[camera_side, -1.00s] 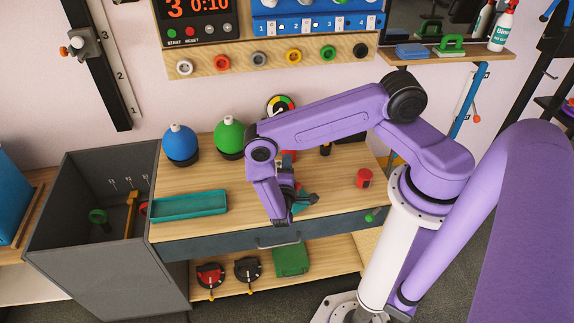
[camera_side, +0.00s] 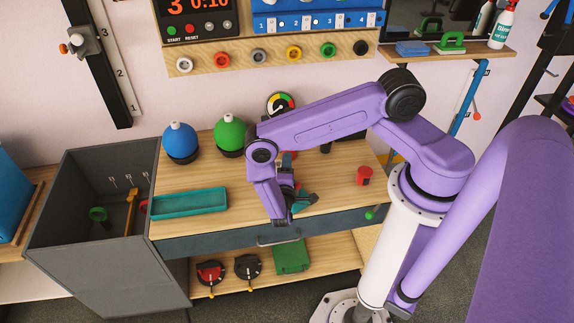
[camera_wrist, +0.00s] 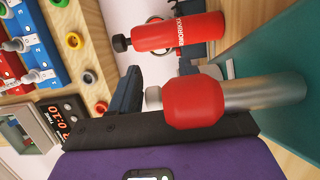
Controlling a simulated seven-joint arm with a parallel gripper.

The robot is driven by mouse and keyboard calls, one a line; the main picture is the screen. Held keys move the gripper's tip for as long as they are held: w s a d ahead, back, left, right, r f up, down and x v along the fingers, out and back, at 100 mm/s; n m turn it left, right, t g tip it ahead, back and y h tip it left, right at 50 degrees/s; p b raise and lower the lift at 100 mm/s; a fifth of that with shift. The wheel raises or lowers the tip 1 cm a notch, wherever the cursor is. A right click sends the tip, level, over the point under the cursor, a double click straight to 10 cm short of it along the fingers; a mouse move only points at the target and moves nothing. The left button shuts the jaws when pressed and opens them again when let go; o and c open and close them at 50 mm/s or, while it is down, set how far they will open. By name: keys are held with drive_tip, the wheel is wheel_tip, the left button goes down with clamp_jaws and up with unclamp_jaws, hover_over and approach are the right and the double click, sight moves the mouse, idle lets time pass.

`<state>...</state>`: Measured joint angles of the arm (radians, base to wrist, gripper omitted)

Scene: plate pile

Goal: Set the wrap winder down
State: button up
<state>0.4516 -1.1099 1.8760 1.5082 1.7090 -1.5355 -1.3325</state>
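In the side view my gripper (camera_side: 300,203) is low over the wooden workbench (camera_side: 232,213) near its front edge, partly hidden by my arm. A teal and dark grey shape shows at its end. In the wrist view a silver cylinder (camera_wrist: 262,92) with a red collar and small grey knob lies close in front of my gripper; it may be the wrap winder, but I cannot be sure. A dark blue finger-like part (camera_wrist: 127,90) is left of it and a teal surface (camera_wrist: 300,125) right of it. Contact between them and the finger gap are unclear.
A teal tray (camera_side: 188,215) lies left of my gripper. Blue (camera_side: 179,140) and green (camera_side: 230,134) round vessels stand behind. A red cylinder (camera_side: 364,175) stands on the right. A grey bin (camera_side: 105,247) adjoins the bench. A red bottle (camera_wrist: 178,32) shows in the wrist view.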

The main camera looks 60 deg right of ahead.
drive_tip(key=shift+o, duration=0.9)
